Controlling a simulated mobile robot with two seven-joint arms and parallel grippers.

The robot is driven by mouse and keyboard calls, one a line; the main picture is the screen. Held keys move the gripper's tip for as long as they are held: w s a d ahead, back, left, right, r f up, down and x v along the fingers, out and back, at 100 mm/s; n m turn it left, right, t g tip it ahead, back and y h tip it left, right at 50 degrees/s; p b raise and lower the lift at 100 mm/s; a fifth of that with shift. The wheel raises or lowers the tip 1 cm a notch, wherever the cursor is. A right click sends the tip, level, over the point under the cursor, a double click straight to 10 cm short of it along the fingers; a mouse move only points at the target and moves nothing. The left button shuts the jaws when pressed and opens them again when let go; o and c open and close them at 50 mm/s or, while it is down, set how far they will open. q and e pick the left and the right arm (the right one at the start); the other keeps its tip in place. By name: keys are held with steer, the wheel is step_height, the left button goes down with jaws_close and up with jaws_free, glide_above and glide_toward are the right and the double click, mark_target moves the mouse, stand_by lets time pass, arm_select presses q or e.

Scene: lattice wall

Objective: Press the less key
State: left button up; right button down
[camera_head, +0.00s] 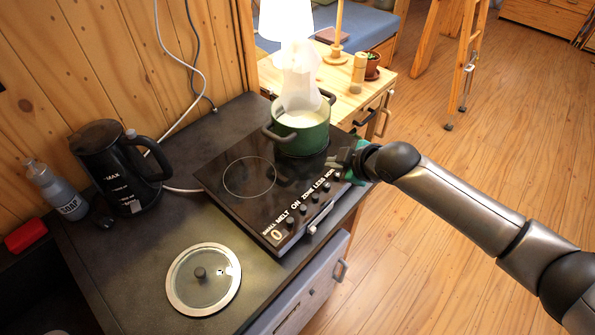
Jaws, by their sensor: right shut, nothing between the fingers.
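The black cooktop (222,178) lies on the dark counter, with a row of labelled keys along its right front edge. The less key (326,187) is near the far end of that row, between the keys marked ZONE and MORE. My right gripper (338,163) is shut and empty, over the far right corner of the cooktop, just beyond the less key and beside the green pot. Whether its fingertips touch the cooktop I cannot tell. My left gripper is not in view.
A green pot (303,136) with dark handles stands on the far part of the cooktop. A glass lid (190,287) lies in front of it on the counter. A black kettle (115,165) and a soap bottle (62,195) stand at left. The cooktop's near left part is clear.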

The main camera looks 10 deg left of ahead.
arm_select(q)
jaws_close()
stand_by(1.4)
